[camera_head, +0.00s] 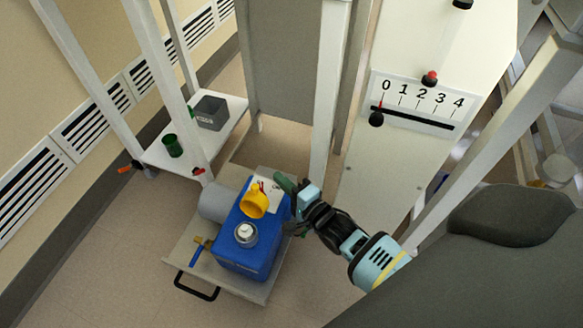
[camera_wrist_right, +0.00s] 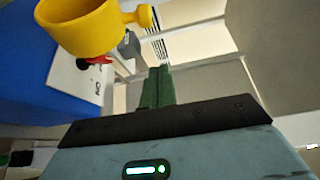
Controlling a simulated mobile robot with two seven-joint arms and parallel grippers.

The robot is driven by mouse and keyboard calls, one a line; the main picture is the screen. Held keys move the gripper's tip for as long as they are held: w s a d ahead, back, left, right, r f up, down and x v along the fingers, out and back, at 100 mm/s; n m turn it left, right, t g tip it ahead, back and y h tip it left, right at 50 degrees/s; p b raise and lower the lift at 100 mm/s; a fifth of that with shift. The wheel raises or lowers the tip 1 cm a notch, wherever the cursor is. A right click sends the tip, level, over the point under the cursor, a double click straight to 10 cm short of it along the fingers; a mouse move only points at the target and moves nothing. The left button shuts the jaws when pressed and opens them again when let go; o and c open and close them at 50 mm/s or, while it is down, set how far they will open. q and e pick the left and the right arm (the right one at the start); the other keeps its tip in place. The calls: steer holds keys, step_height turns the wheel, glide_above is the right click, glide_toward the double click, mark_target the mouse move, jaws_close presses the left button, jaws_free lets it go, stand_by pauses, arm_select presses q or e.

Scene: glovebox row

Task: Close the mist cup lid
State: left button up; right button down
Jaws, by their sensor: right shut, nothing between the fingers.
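The blue box (camera_head: 258,240) on the low cart carries a round cup (camera_head: 245,233) with a white top inside a clear or grey rim. The yellow cup-shaped lid (camera_head: 255,202) stands tilted up beside it, its hollow side showing, off the cup opening. The yellow lid also shows large at the upper left of the right wrist view (camera_wrist_right: 82,26), with a knob on its right side. My right gripper (camera_head: 284,183) is just right of the lid and apart from it. Its green fingers (camera_wrist_right: 157,87) are together and empty. My left gripper is not in view.
The cart (camera_head: 190,262) has a black handle (camera_head: 198,287) at its front. A grey cylinder (camera_head: 214,203) lies left of the box. A white shelf (camera_head: 200,153) holds a grey bin (camera_head: 210,113) and a green cup (camera_head: 173,146). White posts and a numbered slider panel (camera_head: 418,104) stand nearby.

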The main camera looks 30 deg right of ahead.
mark_target(255, 200)
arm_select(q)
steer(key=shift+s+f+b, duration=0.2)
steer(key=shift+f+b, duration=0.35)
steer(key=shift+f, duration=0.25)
arm_select(e)
steer(key=a, duration=0.2)
steer(key=w+a, duration=0.1)
steer(key=a, duration=0.1)
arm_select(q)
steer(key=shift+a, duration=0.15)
arm_select(e)
steer(key=shift+s+r, duration=0.1)
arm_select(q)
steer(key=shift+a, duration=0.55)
arm_select(e)
steer(key=shift+s+a+r+n, duration=0.1)
steer(key=shift+a+n, duration=0.1)
steer(key=shift+n, duration=0.1)
